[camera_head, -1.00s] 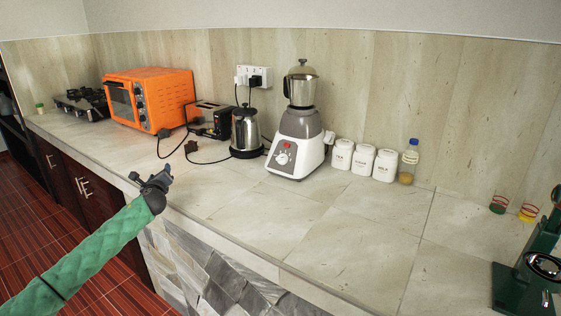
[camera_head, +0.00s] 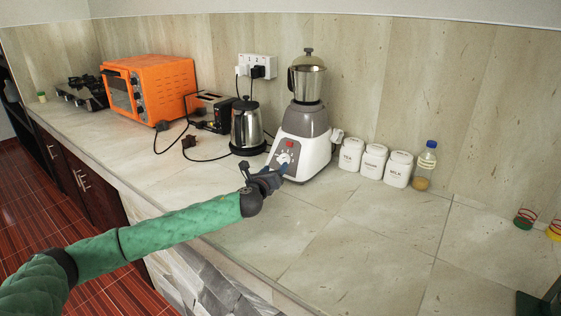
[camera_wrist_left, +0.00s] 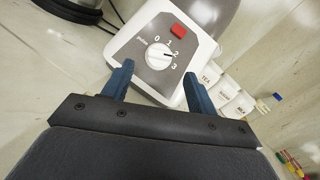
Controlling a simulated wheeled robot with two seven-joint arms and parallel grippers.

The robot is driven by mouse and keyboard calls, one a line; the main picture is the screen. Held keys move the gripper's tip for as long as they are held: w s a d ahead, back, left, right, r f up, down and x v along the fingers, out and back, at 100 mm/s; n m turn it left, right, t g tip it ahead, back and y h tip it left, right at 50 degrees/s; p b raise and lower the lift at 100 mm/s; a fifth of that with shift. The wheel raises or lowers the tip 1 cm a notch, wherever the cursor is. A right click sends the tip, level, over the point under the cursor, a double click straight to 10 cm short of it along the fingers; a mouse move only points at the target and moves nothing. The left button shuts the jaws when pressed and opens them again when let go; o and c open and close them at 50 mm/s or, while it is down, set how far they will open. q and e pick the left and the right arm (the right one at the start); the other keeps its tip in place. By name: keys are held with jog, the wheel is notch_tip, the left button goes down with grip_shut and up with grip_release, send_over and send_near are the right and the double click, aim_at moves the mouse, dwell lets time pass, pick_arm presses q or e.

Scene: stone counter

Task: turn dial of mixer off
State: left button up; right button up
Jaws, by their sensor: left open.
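The mixer (camera_head: 302,148) stands on the counter with a grey and white base and a steel jar on top. Its front panel has a red switch and a white round dial (camera_wrist_left: 158,55) marked 0, 1, 2, 3 and pulse. The dial's pointer mark lies near 2 in the left wrist view. My left gripper (camera_head: 282,170) is at the front of the mixer. In the left wrist view its two blue fingers (camera_wrist_left: 160,82) are apart, one to each lower side of the dial, with nothing between them.
A steel kettle (camera_head: 247,127), a toaster (camera_head: 212,111) and an orange oven (camera_head: 150,90) stand left of the mixer. White canisters (camera_head: 374,162) and a blue-capped bottle (camera_head: 425,166) stand to its right. The counter in front (camera_head: 350,240) is clear.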

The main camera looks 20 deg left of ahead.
aim_at(281, 160)
pick_arm(q)
jog(key=shift+w+d+p, duration=0.15)
jog(key=shift+w+p, duration=0.25)
jog(key=shift+w, duration=2.3)
jog(key=c, duration=1)
